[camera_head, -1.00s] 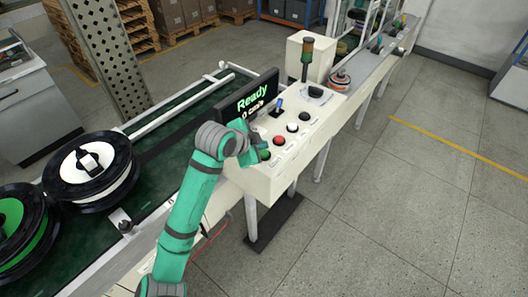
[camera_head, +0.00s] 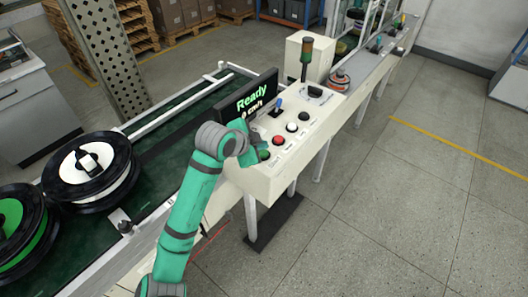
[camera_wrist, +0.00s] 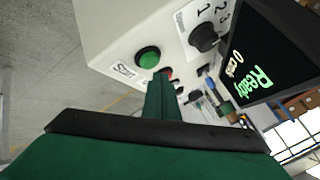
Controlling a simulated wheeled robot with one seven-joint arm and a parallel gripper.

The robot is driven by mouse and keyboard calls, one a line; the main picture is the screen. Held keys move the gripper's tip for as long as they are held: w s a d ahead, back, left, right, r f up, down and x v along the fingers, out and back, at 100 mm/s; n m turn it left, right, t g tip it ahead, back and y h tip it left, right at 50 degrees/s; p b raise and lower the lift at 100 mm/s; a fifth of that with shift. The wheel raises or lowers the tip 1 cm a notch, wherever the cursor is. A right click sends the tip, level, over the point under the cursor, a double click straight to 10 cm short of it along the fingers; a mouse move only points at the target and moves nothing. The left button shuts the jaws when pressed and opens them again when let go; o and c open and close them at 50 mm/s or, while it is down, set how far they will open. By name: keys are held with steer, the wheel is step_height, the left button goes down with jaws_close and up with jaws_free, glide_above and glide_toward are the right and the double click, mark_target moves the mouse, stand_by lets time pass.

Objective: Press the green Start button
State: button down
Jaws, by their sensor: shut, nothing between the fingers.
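The green Start button (camera_wrist: 147,57) sits on the white control panel (camera_wrist: 110,30), above its "Start" label in the wrist view. In the head view the green button (camera_head: 265,155) shows at the near end of the button row, partly beside my gripper (camera_head: 254,150). In the wrist view my gripper (camera_wrist: 161,84) is shut and empty. Its fingertips appear just below and right of the green button, overlapping the red button (camera_wrist: 168,73) behind. I cannot tell how far the tips are from the panel; the green cap shows uncovered.
A black screen (camera_head: 247,101) reading "Ready" stands behind the buttons. A red button (camera_head: 279,141), a white button (camera_head: 291,127) and a black button (camera_head: 304,116) continue the row. A rotary knob (camera_wrist: 204,38) is near the Start button. Spools (camera_head: 91,171) lie on the green conveyor at left.

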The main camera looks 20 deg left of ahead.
steer(key=shift+a+f, duration=0.15)
steer(key=shift+f, duration=0.3)
